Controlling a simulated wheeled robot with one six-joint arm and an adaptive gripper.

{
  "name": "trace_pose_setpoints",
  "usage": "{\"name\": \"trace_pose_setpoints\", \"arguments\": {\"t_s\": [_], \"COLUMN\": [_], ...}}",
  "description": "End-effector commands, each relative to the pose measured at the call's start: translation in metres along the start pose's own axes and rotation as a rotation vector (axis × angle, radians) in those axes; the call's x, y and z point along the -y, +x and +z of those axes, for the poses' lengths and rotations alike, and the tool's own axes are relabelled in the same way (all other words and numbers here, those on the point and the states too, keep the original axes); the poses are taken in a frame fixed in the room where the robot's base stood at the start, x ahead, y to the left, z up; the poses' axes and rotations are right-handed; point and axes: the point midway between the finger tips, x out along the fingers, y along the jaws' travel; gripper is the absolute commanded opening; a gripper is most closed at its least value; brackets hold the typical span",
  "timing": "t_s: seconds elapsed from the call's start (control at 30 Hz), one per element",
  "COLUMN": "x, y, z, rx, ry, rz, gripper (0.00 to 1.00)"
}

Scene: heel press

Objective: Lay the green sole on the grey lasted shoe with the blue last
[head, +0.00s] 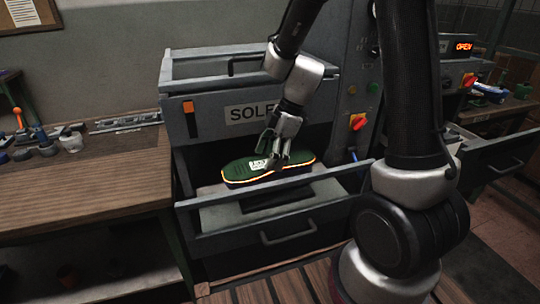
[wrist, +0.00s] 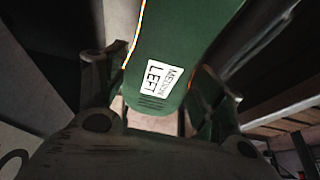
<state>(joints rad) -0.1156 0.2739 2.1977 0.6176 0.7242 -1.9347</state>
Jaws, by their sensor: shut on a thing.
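The green sole (head: 240,170) has an orange edge line and a white label. In the wrist view the sole (wrist: 185,50) shows the label with the word LEFT, its end between my fingers. My gripper (head: 277,158) is shut on the sole at its right part and holds it over the pulled-out drawer (head: 275,238) of the grey SOLES cabinet. I cannot tell whether the sole touches anything below it. A small blue and grey item (head: 489,91) at the far right may be the lasted shoe with the blue last; it is too small to be sure.
The SOLES cabinet (head: 205,118) rises behind the drawer. A wooden bench (head: 90,185) with tools and jars stands left. A lit OPEN display (head: 464,46) and another open drawer (head: 505,155) are at right. My arm covers part of the right side.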

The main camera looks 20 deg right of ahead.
Motion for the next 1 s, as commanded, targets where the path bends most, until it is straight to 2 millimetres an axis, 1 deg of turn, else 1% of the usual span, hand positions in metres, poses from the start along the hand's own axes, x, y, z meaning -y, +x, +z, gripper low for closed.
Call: {"name": "trace_pose_setpoints", "arguments": {"t_s": [0.7,0.73,0.8,0.83,0.87,1.0], "x": [0.0,0.0,0.0,0.0,0.0,0.0], "y": [0.0095,0.0095,0.0094,0.0094,0.0094,0.0094], "z": [0.0039,0.0039,0.0039,0.0039,0.0039,0.0039], "rx": [0.0,-0.001,0.0,0.0,0.0,0.0], "ry": [0.0,0.0,0.0,0.0,0.0,0.0], "rz": [0.0,0.0,0.0,0.0,0.0,0.0], "gripper": [0.42,0.72,0.85,0.9,0.93,0.93]}}
